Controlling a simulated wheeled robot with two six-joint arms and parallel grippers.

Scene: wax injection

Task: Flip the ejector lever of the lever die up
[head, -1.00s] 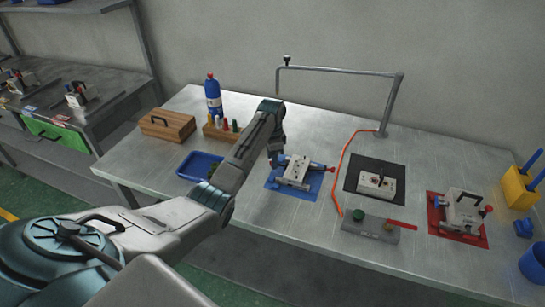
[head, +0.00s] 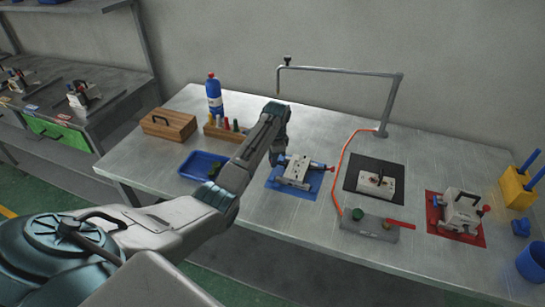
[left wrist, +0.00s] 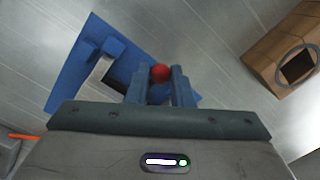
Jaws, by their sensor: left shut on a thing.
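The lever die (head: 296,169) is a pale metal block on a blue mat (head: 313,190) in the middle of the bench. A red-ended part juts from its right side. My left gripper (head: 273,158) is at the die's left end. In the left wrist view my left gripper (left wrist: 159,84) is shut on a red ball knob (left wrist: 160,73), which I take to be the lever's end. The blue mat (left wrist: 70,68) shows behind the fingers there. The lever's arm is mostly hidden, so its exact angle is unclear. My right gripper is not in view.
A blue tray (head: 187,169), a wooden box (head: 168,124) and a blue bottle (head: 213,94) are left of the die. A die on a black mat (head: 352,180), another on a red mat (head: 477,238) and a grey fixture (head: 372,229) are to the right. A bent pipe (head: 340,71) stands behind.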

